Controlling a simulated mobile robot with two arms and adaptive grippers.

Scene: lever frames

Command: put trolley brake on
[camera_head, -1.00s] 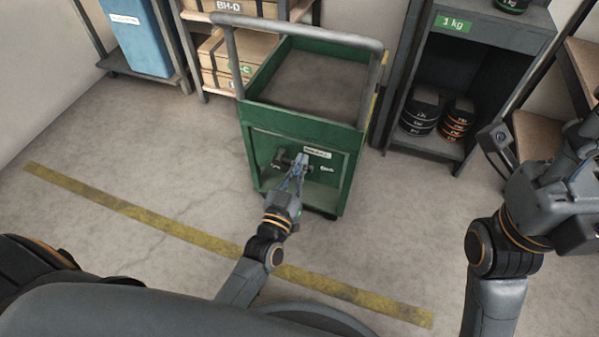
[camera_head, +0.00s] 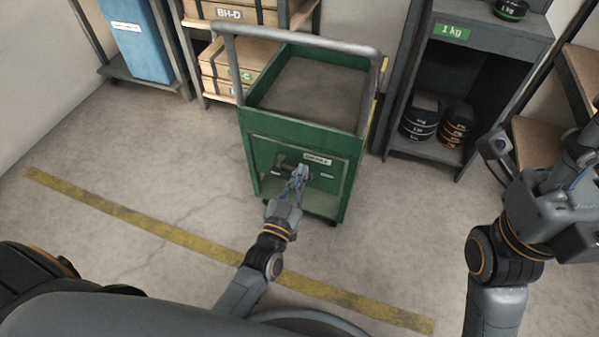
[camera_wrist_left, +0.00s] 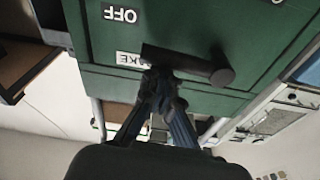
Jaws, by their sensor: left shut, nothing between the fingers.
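The green trolley (camera_head: 300,120) stands upright in the middle of the head view, its grey handle bar on top. A dark brake lever (camera_head: 284,167) sits on its front panel, below a white label (camera_head: 317,159). In the left wrist view the lever (camera_wrist_left: 190,62) lies nearly level, with a round knob (camera_wrist_left: 222,76) at its right end. An upside-down OFF label (camera_wrist_left: 123,14) shows above it, and a partly hidden brake label (camera_wrist_left: 130,59) beside it. My left gripper (camera_head: 302,172) is shut and empty, its tips (camera_wrist_left: 162,78) close by the lever; contact cannot be told.
A shelf with wooden boxes (camera_head: 225,67) stands behind left, a blue container (camera_head: 138,45) further left. A grey shelf with weights (camera_head: 420,120) stands to the right. My right arm (camera_head: 510,235) is at the right edge. Floor left of the trolley is clear.

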